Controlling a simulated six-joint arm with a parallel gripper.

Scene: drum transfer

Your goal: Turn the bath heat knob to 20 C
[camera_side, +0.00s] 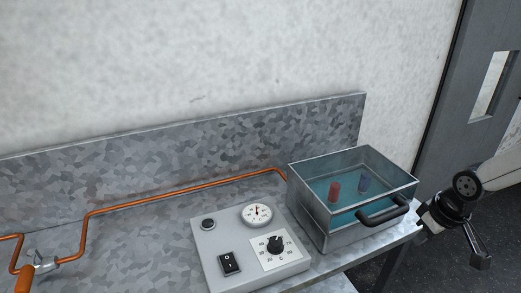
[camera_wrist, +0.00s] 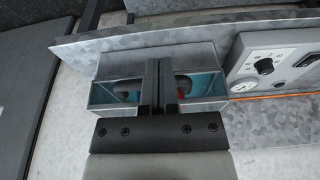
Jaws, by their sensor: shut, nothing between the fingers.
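The bath heat knob (camera_side: 275,245) is a black pointer knob on a white scale plate, on the grey control box (camera_side: 209,262). It also shows in the wrist view (camera_wrist: 265,66), at the right. The scale figures are too small to read surely. The metal bath (camera_side: 318,232) stands right of the box and holds blue-green liquid. My gripper (camera_side: 480,262) is at the far right, off the table edge and well apart from the knob. In the wrist view its fingers (camera_wrist: 158,62) are together and empty.
The box also carries a round dial gauge (camera_side: 257,214), a black rocker switch (camera_side: 229,262) and a small round black button (camera_side: 208,223). The bath's black handle (camera_side: 384,213) sticks out in front. An orange pipe (camera_side: 180,193) runs behind.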

